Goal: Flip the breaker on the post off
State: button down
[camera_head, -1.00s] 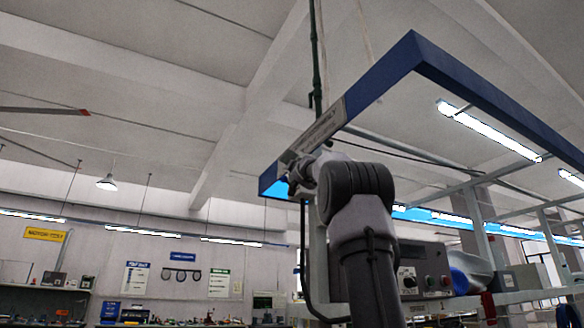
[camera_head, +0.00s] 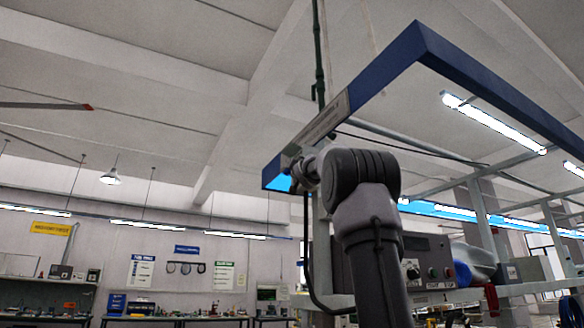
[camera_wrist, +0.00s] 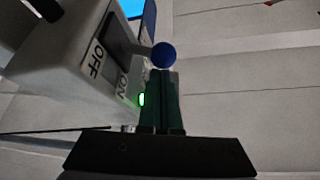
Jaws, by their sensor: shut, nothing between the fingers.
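The breaker (camera_wrist: 80,60) is a pale grey box with a dark plate, an OFF label and an ON label on its face, at the left of the wrist view. A small green light (camera_wrist: 141,99) glows beside the ON label. Its dark lever (camera_wrist: 132,46) ends in a round blue knob (camera_wrist: 164,55). My gripper (camera_wrist: 164,74) is shut and empty. Its green fingertips appear just below the knob in the picture; I cannot tell whether they touch it. In the head view my arm hides my gripper and most of the breaker.
A blue overhead frame (camera_head: 480,80) spans above my arm. A grey control panel (camera_head: 425,265) with knobs stands right of my forearm. A dark cable (camera_head: 308,260) hangs left of my forearm. Benches with small items line the far wall.

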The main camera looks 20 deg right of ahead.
aim_at(286, 171)
jog(key=shift+a+f+n+y, duration=0.25)
jog(key=shift+n+y, duration=0.4)
jog(key=shift+n, duration=0.3)
jog(key=shift+a+f+n+y, duration=0.1)
jog(key=shift+f+n+y, duration=0.1)
jog(key=shift+n+y, duration=0.6)
jog(key=n+y, duration=0.1)
jog(key=n, duration=0.1)
jog(key=f+n+y, duration=0.1)
jog(key=n+y, duration=0.1)
jog(key=n, duration=0.1)
jog(key=f+n+y, duration=0.1)
jog(key=n, duration=0.1)
jog(key=shift+a+n+y, duration=0.25)
jog(key=shift+a+y, duration=0.1)
jog(key=shift+a, duration=0.05)
notch_tip(286, 171, down, 2)
jog(key=n+g+y, duration=0.1)
jog(key=n+y, duration=0.1)
jog(key=n, duration=0.1)
jog(key=n+g+y, duration=0.1)
jog(key=n+y, duration=0.1)
jog(key=n, duration=0.2)
jog(key=shift+a+f, duration=0.1)
jog(key=shift+f, duration=0.05)
jog(key=shift+f, duration=0.15)
